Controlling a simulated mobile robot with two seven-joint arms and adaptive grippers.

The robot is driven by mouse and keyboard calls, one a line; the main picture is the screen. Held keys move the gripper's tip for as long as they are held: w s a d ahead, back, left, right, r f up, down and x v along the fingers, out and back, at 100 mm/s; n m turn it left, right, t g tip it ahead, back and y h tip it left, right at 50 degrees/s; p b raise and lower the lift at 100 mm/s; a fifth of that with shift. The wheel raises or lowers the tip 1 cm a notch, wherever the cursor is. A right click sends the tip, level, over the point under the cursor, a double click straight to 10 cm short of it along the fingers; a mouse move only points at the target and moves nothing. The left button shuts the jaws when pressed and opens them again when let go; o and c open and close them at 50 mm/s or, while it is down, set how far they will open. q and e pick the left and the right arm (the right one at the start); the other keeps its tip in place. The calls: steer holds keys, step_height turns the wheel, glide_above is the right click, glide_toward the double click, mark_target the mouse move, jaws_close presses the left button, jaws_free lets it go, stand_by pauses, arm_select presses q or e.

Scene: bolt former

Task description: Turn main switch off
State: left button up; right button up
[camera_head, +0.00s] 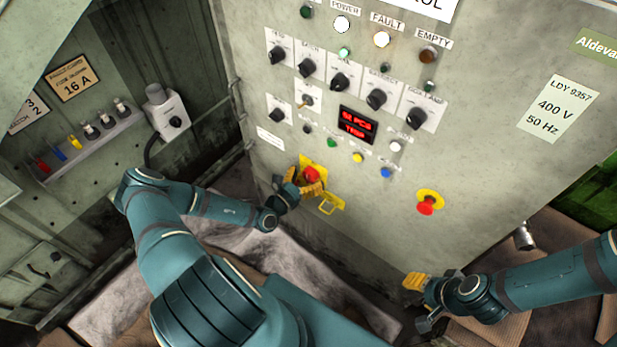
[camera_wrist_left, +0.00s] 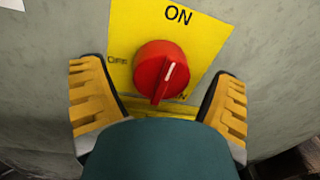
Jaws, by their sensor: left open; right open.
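The main switch is a red rotary knob (camera_head: 312,174) on a yellow plate on the grey control panel. The knob's lower edge is close to the gripper body in that view. My right gripper (camera_head: 420,301) is open and empty, low in front of the panel.
A red emergency stop button (camera_head: 426,208) on a yellow base is to the right of the switch. A yellow hasp (camera_head: 331,204) hangs below the switch plate. Black selector knobs, a red display (camera_head: 357,125) and small push buttons are above. A grey socket box (camera_head: 167,112) is at the left.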

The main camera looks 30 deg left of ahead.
arm_select(q)
steer(key=shift+w, duration=0.25)
steer(key=c, duration=1.3)
steer(key=shift+o, duration=0.2)
